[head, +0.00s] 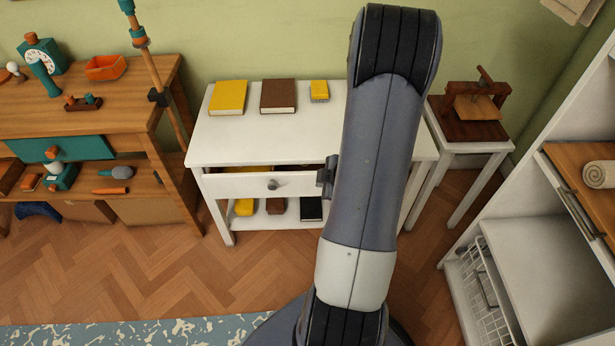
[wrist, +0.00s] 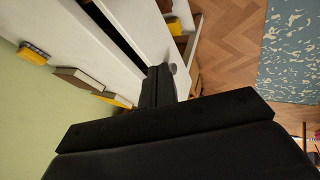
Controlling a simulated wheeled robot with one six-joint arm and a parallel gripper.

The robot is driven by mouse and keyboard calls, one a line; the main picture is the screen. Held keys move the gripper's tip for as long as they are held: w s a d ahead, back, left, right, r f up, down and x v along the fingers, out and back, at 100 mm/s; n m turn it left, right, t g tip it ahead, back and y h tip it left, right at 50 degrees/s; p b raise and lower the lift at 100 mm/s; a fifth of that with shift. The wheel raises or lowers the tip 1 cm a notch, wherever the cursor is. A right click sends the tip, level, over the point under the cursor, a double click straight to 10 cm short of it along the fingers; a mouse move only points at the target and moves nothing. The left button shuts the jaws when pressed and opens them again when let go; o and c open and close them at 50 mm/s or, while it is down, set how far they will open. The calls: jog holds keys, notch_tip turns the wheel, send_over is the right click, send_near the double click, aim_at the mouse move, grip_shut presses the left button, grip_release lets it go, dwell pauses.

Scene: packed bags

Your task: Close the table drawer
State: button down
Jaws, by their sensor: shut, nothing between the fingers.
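The white table (head: 222,139) stands against the wall, with its drawer (head: 235,186) pulled part of the way out. A gap with dark and coloured contents shows behind the drawer front. A grey round knob (head: 273,184) sits on the front, and it also shows in the wrist view (wrist: 173,69). My gripper (head: 326,178) is shut and empty, to the right of the knob at the drawer front. In the wrist view its fingers (wrist: 160,84) are close to the drawer front; I cannot tell whether they touch. My arm hides the drawer's right end.
A yellow book (head: 228,97), a brown book (head: 278,96) and a small yellow item (head: 319,91) lie on the table top. A wooden workbench (head: 110,107) stands left, a small side table (head: 467,147) right. Floor (head: 150,262) in front is clear.

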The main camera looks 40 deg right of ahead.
jog(key=b, duration=0.3)
send_near(302, 180)
notch_tip(302, 180, down, 4)
jog(key=w+a, duration=0.1)
jog(key=w, duration=0.1)
jog(key=shift+w+d, duration=0.4)
jog(key=shift+w, duration=0.05)
jog(key=shift+m, duration=0.3)
